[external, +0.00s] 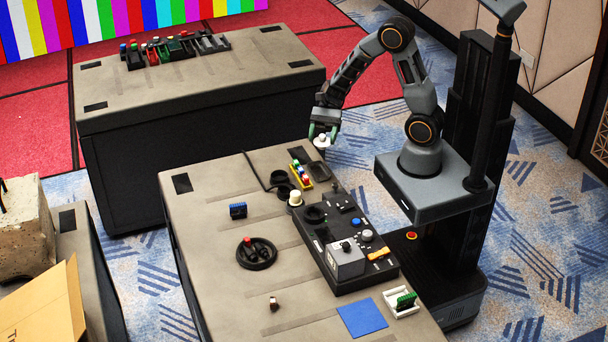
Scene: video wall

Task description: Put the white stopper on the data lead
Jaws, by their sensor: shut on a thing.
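My gripper (322,134) is shut on a small white piece, which looks like the white stopper (322,141). It holds the stopper in the air near the far right corner of the near table. A thin black lead (257,171) lies on the table to the lower left of my gripper and runs to dark round parts. It looks like the data lead, but its end is too small to make out. The stopper is apart from the lead.
A black panel (318,240) with knobs, a blue button and a grey box fills the table's right side. A yellow rack (301,174) of coloured pieces, a cream cylinder (295,198), a black ring (257,254) and a blue mat (362,318) stand around it. The table's left side is mostly clear.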

